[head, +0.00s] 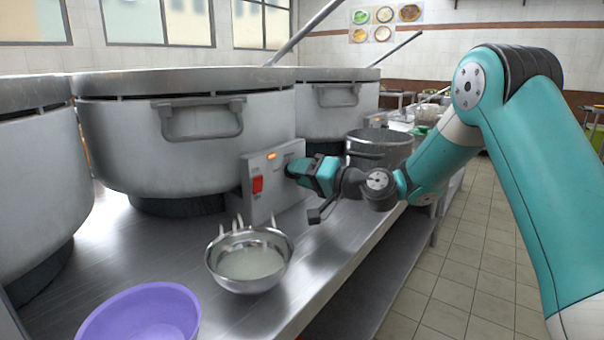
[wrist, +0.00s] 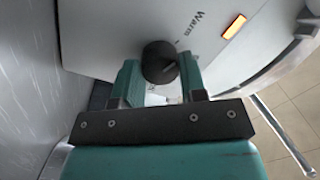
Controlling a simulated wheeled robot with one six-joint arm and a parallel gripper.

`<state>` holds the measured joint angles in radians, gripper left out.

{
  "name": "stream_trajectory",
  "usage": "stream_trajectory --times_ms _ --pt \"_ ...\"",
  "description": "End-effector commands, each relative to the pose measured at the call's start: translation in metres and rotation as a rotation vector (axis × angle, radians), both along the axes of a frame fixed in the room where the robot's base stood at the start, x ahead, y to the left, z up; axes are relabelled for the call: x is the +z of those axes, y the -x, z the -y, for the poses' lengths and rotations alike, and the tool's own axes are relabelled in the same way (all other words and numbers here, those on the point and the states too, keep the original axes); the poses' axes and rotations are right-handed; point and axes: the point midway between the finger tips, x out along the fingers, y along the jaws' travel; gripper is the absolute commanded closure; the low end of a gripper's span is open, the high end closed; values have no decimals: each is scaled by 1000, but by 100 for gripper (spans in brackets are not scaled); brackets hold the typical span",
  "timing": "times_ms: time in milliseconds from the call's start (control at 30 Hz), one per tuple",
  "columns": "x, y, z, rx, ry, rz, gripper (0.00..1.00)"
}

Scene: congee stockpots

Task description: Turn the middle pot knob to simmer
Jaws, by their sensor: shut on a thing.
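The middle pot (head: 190,135) is a large metal stockpot on the steel counter. Its grey control box (head: 268,205) stands at its front right, with a red switch (head: 257,185) and a lit orange indicator (head: 271,156). My gripper (head: 292,171) is at the right part of the box's face. In the wrist view my gripper (wrist: 158,80) is shut on the black knob (wrist: 159,62), with one finger on each side. The word "Warm" and the lit indicator (wrist: 234,27) show beside the knob. In the head view the gripper hides the knob.
A metal bowl of whitish contents (head: 248,265) and a purple basin (head: 142,315) sit on the counter (head: 310,285) in front. More stockpots stand at the left (head: 35,180) and behind (head: 335,110). A smaller metal pot (head: 380,143) is behind my wrist. The tiled floor at right is open.

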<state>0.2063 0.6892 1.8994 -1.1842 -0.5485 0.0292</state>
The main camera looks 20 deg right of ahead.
Motion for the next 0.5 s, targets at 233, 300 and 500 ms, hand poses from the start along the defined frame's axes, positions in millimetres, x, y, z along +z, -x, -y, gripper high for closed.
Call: stream_trajectory --times_ms 233,300,500 --pt "1 0 0 0 -37 -27 85" --pt "1 0 0 1 -63 -46 85" --pt "1 0 0 0 -177 -129 85"
